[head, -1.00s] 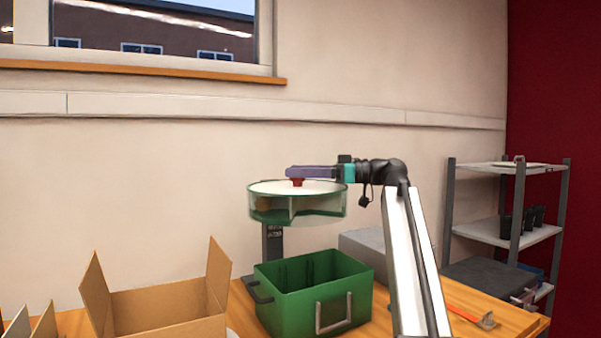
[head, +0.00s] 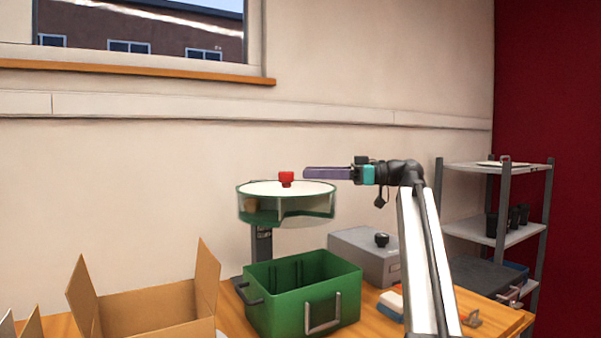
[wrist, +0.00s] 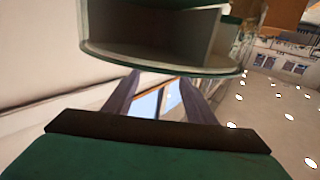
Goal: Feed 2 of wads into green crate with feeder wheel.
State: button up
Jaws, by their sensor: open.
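The feeder wheel (head: 286,204) is a round drum with a white top, a green rim and clear walls, on a dark post above the table. Its red knob (head: 286,179) stands up at the centre of the top. A tan-brown wad (head: 250,205) shows through the wall at the left. The green crate (head: 304,301) stands below the wheel, and the part of its inside I can see looks empty. My gripper (head: 307,173) is open and empty, just right of the red knob and apart from it. The wrist view shows both fingers (wrist: 160,95), with the wheel's compartments (wrist: 160,35) beyond.
An open cardboard box (head: 150,310) stands left of the crate. A grey box with a black knob (head: 365,256) is behind it to the right. A grey shelf unit (head: 497,230) stands at the right. The air right of the wheel holds my arm.

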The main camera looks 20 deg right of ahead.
jog(key=v, duration=0.6)
dwell(0.6)
